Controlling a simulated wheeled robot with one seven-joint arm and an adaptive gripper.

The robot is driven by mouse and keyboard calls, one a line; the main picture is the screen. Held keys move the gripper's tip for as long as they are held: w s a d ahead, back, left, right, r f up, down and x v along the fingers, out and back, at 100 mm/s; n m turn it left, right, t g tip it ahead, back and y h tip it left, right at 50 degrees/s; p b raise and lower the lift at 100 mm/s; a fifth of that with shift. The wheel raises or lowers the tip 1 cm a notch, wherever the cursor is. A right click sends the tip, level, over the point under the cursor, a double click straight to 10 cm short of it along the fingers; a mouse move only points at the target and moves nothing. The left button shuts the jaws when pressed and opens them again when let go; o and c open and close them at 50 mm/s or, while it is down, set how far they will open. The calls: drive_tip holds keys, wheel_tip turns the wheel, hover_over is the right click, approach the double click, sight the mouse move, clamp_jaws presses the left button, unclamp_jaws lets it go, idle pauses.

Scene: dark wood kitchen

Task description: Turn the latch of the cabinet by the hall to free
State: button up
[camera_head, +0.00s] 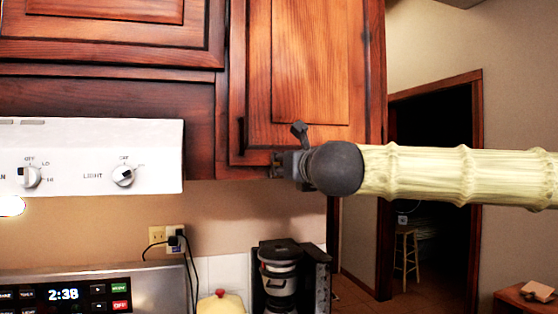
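The cabinet by the hall (310,60) is the reddish-brown wooden upper cabinet at the top centre, beside the doorway. Its panelled door looks closed. My gripper (279,163) is at the door's lower edge, reaching in from the right. A dark piece sticks up from the gripper; I cannot tell whether it is a finger or part of a latch. No latch shows clearly; the gripper and its dark wrist cover part of the door's bottom edge. Whether the fingers are open or shut, or touch anything, is too small to tell.
A white range hood (90,155) with two knobs adjoins the cabinet on the left. Below stand a coffee maker (280,270), a yellow-topped container (221,303) and a stove panel (95,290). A dark doorway (435,250) with a stool (407,250) opens at right.

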sight(280, 163)
drive_tip(key=shift+p+x, duration=0.85)
drive_tip(key=shift+x, duration=2.2)
clamp_jaws()
